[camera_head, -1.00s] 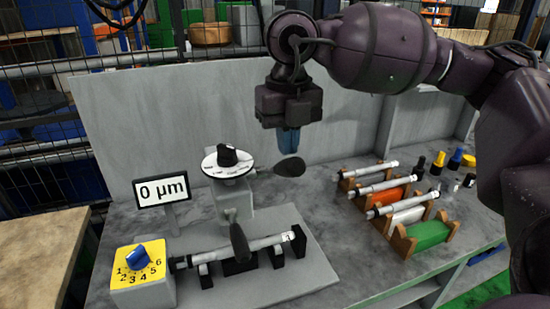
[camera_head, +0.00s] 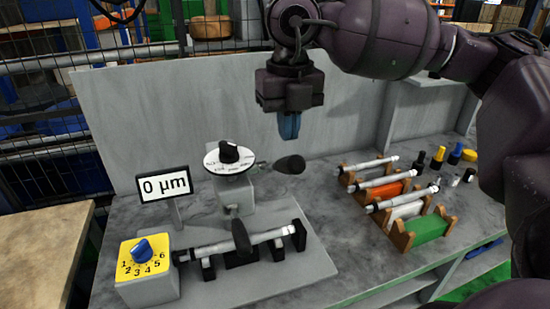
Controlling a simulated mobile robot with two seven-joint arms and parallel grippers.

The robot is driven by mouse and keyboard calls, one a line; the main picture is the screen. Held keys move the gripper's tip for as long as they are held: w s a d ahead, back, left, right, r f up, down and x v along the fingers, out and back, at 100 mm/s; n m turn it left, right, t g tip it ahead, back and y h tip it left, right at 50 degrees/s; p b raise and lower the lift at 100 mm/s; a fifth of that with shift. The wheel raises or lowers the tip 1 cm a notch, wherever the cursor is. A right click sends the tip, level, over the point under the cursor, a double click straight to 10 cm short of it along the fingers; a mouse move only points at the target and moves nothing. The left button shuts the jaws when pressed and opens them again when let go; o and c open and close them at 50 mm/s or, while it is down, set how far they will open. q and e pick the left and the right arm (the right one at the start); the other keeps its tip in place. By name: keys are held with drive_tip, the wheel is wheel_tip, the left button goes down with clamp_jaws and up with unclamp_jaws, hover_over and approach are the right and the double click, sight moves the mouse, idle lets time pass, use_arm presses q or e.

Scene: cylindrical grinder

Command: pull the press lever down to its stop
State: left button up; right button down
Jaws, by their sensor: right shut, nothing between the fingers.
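My right gripper (camera_head: 289,127) points down with its blue fingers shut and empty. In the picture it is just above a dark, rounded handle (camera_head: 289,164) on a short lever that sticks out to the right from the grey post with the white dial (camera_head: 229,158). A small gap shows between the fingertips and this handle. A second dark handle (camera_head: 241,236) stands lower, in front of the shaft (camera_head: 215,248) held in the fixture. I cannot tell for certain which handle is the press lever. My left gripper is out of view.
A "0 µm" display (camera_head: 164,186) and a yellow numbered knob box (camera_head: 145,262) stand at the left. Wooden racks with shafts (camera_head: 390,179) and several small bottles (camera_head: 437,160) stand at the right. A grey back panel (camera_head: 170,110) rises behind. The bench between the fixture and racks is clear.

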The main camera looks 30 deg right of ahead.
drive_tip(key=shift+r+p, duration=0.8)
drive_tip(key=shift+r, duration=1.55)
